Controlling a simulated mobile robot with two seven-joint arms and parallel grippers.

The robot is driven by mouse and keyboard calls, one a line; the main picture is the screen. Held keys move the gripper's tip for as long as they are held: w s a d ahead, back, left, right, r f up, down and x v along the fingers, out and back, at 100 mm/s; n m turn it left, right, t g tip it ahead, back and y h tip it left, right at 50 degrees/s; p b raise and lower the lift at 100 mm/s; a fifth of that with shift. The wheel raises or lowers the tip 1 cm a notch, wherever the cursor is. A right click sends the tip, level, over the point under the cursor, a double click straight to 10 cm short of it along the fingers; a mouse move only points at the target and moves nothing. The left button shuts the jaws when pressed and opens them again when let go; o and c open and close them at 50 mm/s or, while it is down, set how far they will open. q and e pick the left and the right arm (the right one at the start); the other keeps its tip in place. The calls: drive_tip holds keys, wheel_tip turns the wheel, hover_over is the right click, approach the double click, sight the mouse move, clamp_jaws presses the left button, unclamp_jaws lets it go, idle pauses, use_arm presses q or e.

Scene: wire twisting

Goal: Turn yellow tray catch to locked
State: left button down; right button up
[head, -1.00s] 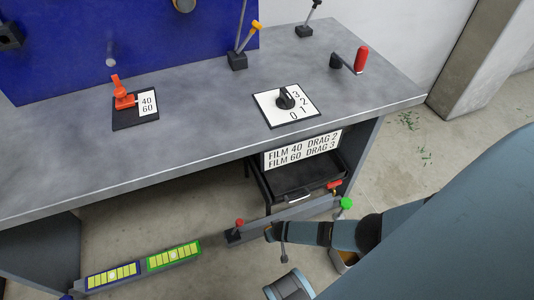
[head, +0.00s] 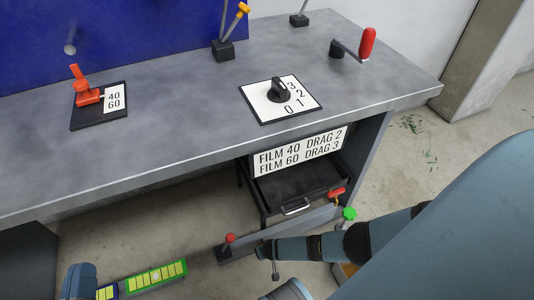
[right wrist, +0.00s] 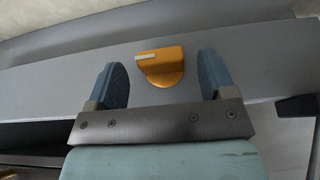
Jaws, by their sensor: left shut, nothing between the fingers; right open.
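The yellow catch (right wrist: 161,68) shows in the right wrist view. It is a rounded knob with a flat bar and a pale stripe, on a grey rail (right wrist: 240,72). My right gripper (right wrist: 164,82) is open, one blue finger on each side of the catch, with gaps to it. In the head view I cannot make out the catch for sure. A black tray (head: 275,190) with a pale handle sits under the bench, behind the low rail. My left gripper (head: 80,282) is at the bottom left, partly cut off, shut and empty, beside the yellow-green panels.
The grey bench (head: 180,120) carries a red lever (head: 88,94), a black dial (head: 280,90) and a red-handled crank (head: 367,45). A sign (head: 300,150) hangs above the tray. A red knob (head: 230,239) and a green knob (head: 348,214) stand on the rail.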

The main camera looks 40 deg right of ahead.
drive_tip(key=shift+w+f, duration=0.2)
drive_tip(key=shift+f, duration=0.3)
use_arm(q)
drive_tip(key=shift+w+d+r+h, duration=0.15)
drive_tip(key=shift+d+r+h, duration=0.15)
drive_tip(key=shift+d, duration=0.1)
use_arm(e)
drive_tip(key=c, duration=0.9)
use_arm(q)
drive_tip(key=shift+f, duration=0.15)
use_arm(e)
drive_tip(key=shift+c, duration=0.2)
